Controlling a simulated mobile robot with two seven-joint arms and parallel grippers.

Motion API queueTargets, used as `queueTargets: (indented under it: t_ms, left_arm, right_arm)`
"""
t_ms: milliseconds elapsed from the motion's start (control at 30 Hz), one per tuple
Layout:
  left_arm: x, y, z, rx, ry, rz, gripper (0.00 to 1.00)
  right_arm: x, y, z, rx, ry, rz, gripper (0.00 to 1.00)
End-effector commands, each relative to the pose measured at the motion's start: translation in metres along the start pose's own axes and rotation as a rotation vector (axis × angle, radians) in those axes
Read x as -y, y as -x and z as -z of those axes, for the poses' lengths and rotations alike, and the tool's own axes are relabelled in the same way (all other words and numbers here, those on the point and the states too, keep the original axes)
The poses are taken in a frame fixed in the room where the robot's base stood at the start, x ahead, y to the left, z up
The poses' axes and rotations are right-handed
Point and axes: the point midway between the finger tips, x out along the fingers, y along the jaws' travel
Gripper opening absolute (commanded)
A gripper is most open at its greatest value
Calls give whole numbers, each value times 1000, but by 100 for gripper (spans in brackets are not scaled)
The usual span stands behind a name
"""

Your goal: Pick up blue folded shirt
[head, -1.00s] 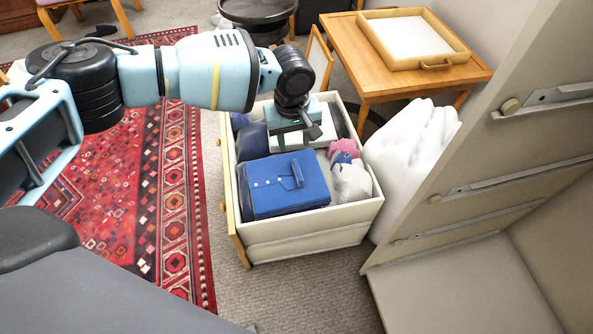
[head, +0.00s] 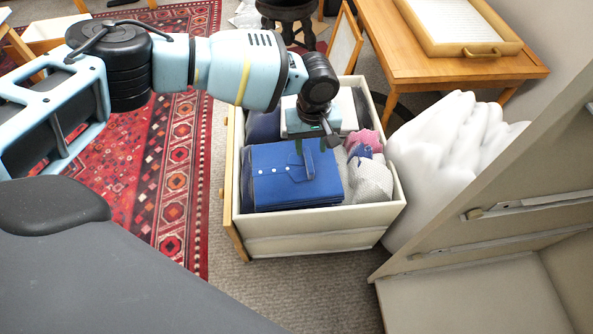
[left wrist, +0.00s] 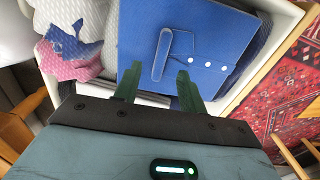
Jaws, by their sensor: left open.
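The blue folded shirt (head: 280,184) lies in an open drawer box (head: 310,243), with a row of light buttons and a blue strip on its top. It also shows in the left wrist view (left wrist: 205,30). My left gripper (head: 318,144) is above the shirt's back right edge. In the left wrist view its two green fingers (left wrist: 157,85) are apart with nothing held between them, pointing at the shirt's edge near the strip. Whether the fingertips touch the shirt, I cannot tell. My right gripper is in neither view.
Pink, blue and grey cloth items (head: 368,165) lie right of the shirt in the drawer. A wooden table with a tray (head: 460,35) is behind. The cabinet (head: 490,275) is at right, a red rug (head: 165,150) at left.

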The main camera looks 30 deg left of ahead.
Motion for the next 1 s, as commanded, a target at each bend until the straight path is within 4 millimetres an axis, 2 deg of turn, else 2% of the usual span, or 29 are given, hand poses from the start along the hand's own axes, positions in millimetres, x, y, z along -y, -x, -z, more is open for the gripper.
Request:
queueTargets:
  t_ms: [67,500,800,833,1000]
  left_arm:
    - [0,-1,0,-1,0,-1,41]
    - [2,-49,3,-1,-2,1,41]
    - [2,-50,3,-1,-1,-1,41]
    - [2,-50,2,-1,-1,-1,40]
    - [2,-50,2,-1,-1,0,17]
  right_arm:
    - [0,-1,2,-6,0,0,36]
    - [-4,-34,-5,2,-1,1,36]
    - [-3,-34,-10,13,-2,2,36]
    - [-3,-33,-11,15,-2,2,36]
    - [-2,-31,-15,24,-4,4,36]
